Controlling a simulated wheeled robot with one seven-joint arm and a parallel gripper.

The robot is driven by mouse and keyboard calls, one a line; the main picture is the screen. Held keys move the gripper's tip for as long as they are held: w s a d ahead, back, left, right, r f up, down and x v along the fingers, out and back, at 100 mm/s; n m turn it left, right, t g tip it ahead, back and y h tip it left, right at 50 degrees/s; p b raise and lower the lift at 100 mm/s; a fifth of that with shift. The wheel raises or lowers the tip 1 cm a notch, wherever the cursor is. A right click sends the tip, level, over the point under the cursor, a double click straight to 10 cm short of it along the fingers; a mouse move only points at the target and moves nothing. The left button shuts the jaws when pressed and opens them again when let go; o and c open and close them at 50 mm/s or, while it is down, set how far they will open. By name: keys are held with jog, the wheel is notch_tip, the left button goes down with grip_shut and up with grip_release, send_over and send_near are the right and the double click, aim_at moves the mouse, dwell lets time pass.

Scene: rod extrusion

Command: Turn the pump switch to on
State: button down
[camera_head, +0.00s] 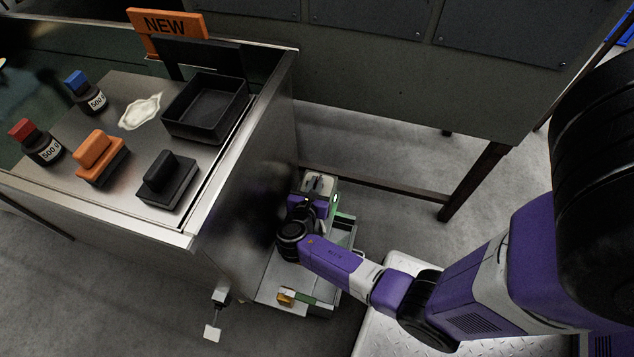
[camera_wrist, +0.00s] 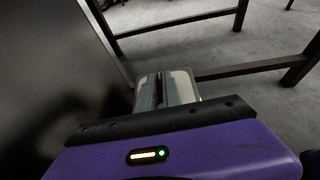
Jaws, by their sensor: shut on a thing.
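My gripper (camera_head: 318,183) reaches down beside the steel counter, at the far end of a low grey unit (camera_head: 322,297) on the floor. In the wrist view its two pale fingers (camera_wrist: 167,90) are close together, shut on a narrow dark piece between them. The fingers hide most of that piece; by its place it appears to be the pump switch, but its on or off position cannot be read.
The steel counter wall (camera_head: 248,165) stands close on the left. An orange block (camera_head: 286,297) sits at the near end of the low unit. A dark table leg (camera_head: 475,182) and crossbar stand beyond, to the right. The counter carries a black tray (camera_head: 207,134) and orange stamp-like block (camera_head: 99,160).

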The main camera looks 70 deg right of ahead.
jog(key=shift+f+m+g, duration=0.1)
jog(key=shift+m+g, duration=0.3)
jog(key=shift+g, duration=0.1)
jog(key=c, duration=1.5)
grip_release()
jog(key=shift+a, duration=0.1)
jog(key=shift+a+r+p, duration=0.35)
jog(key=p+v, duration=0.4)
jog(key=v, duration=0.7)
jog(key=shift+f, duration=0.1)
